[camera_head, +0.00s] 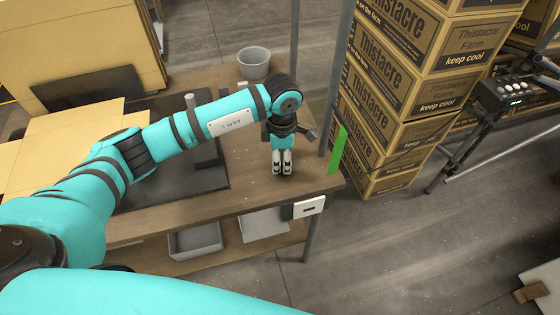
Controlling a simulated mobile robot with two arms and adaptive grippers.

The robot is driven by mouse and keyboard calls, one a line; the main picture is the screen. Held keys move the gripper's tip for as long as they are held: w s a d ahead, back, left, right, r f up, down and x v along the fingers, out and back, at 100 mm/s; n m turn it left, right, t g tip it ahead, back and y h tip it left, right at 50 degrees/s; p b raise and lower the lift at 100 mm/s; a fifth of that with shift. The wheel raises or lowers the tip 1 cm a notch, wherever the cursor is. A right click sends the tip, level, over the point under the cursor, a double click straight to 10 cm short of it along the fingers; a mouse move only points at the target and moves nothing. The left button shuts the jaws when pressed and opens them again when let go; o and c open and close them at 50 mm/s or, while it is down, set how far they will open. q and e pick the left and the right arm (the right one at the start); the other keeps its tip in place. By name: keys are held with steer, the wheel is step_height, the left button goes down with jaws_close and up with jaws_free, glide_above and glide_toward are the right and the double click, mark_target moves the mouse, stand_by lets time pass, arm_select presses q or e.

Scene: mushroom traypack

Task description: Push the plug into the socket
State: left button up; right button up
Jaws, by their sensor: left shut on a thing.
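My left gripper (283,170) points down over the front right part of the wooden bench. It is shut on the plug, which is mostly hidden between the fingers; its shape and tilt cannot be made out. A white box with a dark slot, which looks like the socket (311,207), is fixed at the bench's front edge near the right corner. The gripper is above and to the left of it in the picture, apart from it. My right gripper is not in view.
The wooden bench (247,193) carries a grey pot (254,57) and a dark mat (150,192). A green strip (337,150) stands near the right corner post. Stacked cartons (400,60) rise to the right.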

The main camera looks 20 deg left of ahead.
arm_select(q)
steer(key=shift+r, duration=0.1)
steer(key=shift+r, duration=0.5)
step_height(320, 180, up, 2)
steer(key=shift+r+b, duration=0.15)
steer(key=shift+b, duration=0.25)
steer(key=s+d+r+b, duration=0.1)
steer(key=s+d+b, duration=0.1)
steer(key=s+d, duration=0.8)
steer(key=shift+s+d+r, duration=0.15)
steer(key=shift+s+r, duration=0.1)
steer(key=shift+s, duration=0.9)
